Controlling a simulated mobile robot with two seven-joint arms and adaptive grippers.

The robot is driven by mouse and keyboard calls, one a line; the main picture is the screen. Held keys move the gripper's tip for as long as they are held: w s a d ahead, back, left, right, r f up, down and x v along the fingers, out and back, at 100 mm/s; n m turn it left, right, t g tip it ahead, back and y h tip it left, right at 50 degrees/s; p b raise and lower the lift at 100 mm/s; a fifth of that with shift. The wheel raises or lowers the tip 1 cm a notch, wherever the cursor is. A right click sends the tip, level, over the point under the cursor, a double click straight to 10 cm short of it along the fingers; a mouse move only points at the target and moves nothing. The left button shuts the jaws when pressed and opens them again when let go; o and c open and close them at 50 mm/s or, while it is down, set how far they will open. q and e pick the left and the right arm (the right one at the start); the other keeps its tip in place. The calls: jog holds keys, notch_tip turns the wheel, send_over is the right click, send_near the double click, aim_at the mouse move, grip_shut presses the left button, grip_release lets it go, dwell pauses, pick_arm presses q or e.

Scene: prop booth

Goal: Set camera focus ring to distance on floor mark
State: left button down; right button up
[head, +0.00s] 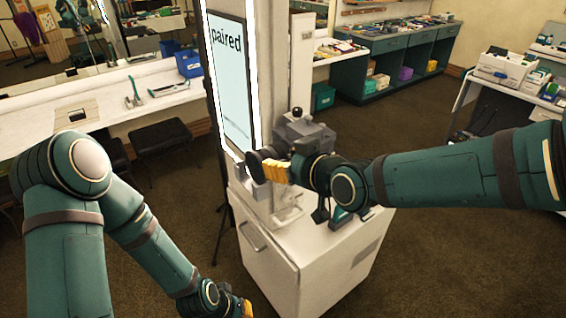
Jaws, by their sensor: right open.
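A grey camera-like device (303,130) stands on top of a white cabinet (318,268), partly hidden behind my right gripper. A dark round part (256,166), perhaps its lens with the focus ring, shows at its left. My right gripper (273,171) has yellow fingers and is open at this dark part; I cannot tell whether they touch. The ring's markings are too small to read. My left gripper (246,308) hangs low at the bottom edge, away from the device, with only a bit of yellow finger showing. No floor mark is visible.
A lit screen reading "paired" (230,85) stands just left of the device. White counters with mirrors (140,95) and dark stools (160,138) are at the left. Green drawers (385,70) and a cluttered table (505,70) are at the back right. Brown carpet lies open at the right.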

jog(key=shift+w+a+f, duration=0.2)
jog(key=shift+w+a, duration=0.1)
jog(key=shift+w, duration=0.05)
grip_shut()
jog(key=shift+s, duration=0.1)
jog(key=shift+d, duration=0.1)
